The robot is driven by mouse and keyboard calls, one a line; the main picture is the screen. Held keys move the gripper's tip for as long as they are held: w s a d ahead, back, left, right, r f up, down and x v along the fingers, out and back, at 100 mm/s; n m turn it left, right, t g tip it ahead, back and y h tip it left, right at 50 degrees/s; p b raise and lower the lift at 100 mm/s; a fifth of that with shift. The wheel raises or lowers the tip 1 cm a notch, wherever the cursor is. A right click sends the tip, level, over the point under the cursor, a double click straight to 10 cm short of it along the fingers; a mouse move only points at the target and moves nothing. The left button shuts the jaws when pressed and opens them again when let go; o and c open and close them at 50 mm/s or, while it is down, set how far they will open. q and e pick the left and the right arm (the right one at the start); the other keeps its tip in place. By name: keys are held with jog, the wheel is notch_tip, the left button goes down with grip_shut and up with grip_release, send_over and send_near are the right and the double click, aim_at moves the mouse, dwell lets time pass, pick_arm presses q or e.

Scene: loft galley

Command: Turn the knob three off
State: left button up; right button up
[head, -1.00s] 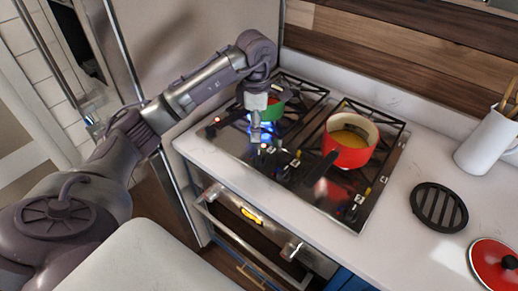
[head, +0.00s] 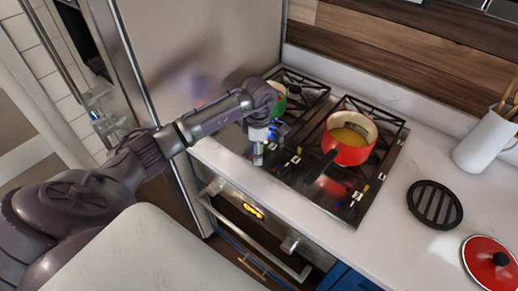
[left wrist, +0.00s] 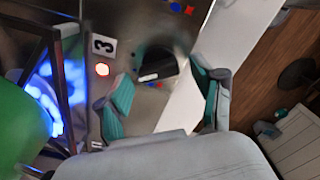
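Knob three (left wrist: 155,65) is a black knob with a white mark, on the dark cooktop beside a white label "3" (left wrist: 103,45) and a glowing red light (left wrist: 102,69). Blue flame (left wrist: 45,95) burns at the left of the left wrist view, beside a green pot (left wrist: 18,125). My left gripper (left wrist: 165,98) is open, its teal-padded fingers apart, with the knob just beyond and between them; I see no grip on it. In the head view, my left gripper (head: 258,155) is over the cooktop's front left part and hides the knob there. My right gripper is not in view.
A red pot (head: 347,154) with a dark handle sits on the right burner; the green pot (head: 279,103) is partly behind my arm. A black trivet (head: 435,204), a red lid (head: 490,262) and a white pitcher (head: 486,143) stand on the counter to the right.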

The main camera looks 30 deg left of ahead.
pick_arm(q)
jog(key=c, duration=1)
jog(key=shift+f+m+b, duration=0.1)
jog(key=shift+m+b, duration=0.2)
jog(key=shift+b, duration=0.35)
jog(key=m+b, duration=0.2)
jog(key=b, duration=0.1)
jog(key=shift+w+m+b, duration=0.1)
jog(key=shift+m+b, duration=0.25)
jog(key=shift+m, duration=0.05)
jog(key=shift+m+b, duration=1.2)
jog(key=shift+b, duration=0.05)
jog(key=shift+m+b, duration=0.45)
jog(key=shift+m, duration=0.15)
jog(key=shift+r, duration=0.2)
jog(key=o, duration=1.2)
jog(key=shift+c, duration=0.2)
